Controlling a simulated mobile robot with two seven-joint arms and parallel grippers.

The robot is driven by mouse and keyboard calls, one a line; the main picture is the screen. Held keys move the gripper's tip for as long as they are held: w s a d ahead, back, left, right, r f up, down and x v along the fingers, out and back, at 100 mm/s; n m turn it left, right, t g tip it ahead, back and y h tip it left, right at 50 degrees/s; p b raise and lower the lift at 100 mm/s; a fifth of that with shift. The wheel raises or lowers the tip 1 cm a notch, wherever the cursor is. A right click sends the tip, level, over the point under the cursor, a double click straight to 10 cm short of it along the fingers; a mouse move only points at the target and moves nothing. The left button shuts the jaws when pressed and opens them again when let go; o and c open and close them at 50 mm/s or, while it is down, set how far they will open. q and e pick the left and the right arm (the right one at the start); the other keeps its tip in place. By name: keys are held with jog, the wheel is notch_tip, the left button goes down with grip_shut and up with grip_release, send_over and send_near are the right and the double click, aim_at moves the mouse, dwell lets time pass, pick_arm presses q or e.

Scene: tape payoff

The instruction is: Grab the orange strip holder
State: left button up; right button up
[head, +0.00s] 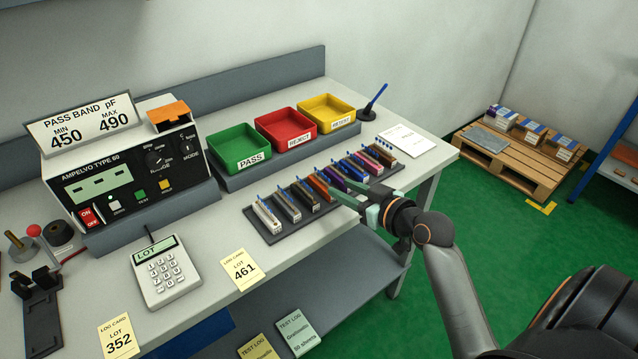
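The orange strip holder (319,187) stands in a dark rack (270,236) on the bench, in a row with several holders of other colours. A dark grey holder (304,194) is on its left and a purple holder (332,176) on its right. My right gripper (342,194) reaches in from the right, with its greenish fingers pointing left at the rack's front edge, close to the orange and purple holders. Whether the fingers touch a holder, and how far apart they are, I cannot tell. My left gripper is out of view.
Green (238,147), red (285,128) and yellow (327,112) bins stand behind the rack. A meter (125,170) and a keypad (164,271) are at the left. A lot card (240,268) lies in front of the rack.

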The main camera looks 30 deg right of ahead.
aim_at(322, 175)
jog(key=x, duration=0.3)
jog(key=shift+w+f, duration=0.1)
jog(key=shift+w, duration=0.2)
jog(key=shift+d+x, duration=0.2)
jog(key=shift+x, duration=2.55)
jog(key=shift+w+d+r, duration=0.1)
jog(key=shift+r, duration=0.15)
grip_shut()
